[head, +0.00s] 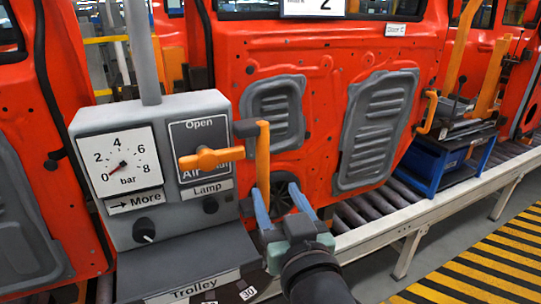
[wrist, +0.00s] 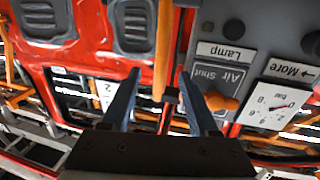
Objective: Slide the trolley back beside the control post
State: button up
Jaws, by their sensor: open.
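The grey control post (head: 155,205) stands at the left, with a dial, an orange lever and labels. It also shows upside down in the wrist view (wrist: 230,45). A plate lettered "Trolley" (head: 195,287) with number marks lies at its foot. An upright orange bar (head: 263,150) sits on a dark bracket at the post's right side. My gripper (head: 276,192) is open and empty near the bar's lower end; in the wrist view the bar (wrist: 163,50) appears between the fingers. I cannot tell which is the trolley.
A red vehicle door (head: 320,55) stands close behind the post and my gripper. A roller conveyor (head: 375,211) with a pale side rail runs to the right. Yellow and black floor stripes (head: 480,265) lie at the lower right, where the floor is clear.

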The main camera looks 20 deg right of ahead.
aim_at(260, 159)
jog(key=w+p, duration=0.1)
jog(key=w, duration=0.2)
jog(key=w+d+p, duration=0.1)
jog(key=w, duration=0.3)
jog(key=w+p, duration=0.1)
jog(key=w, duration=0.3)
jog(key=shift+d+r+p, duration=0.2)
jog(key=shift+p, duration=0.2)
jog(key=shift+w+d+f, duration=0.1)
jog(key=shift+w+d, duration=0.05)
jog(key=shift+w, duration=0.55)
grip_shut()
dwell(0.3)
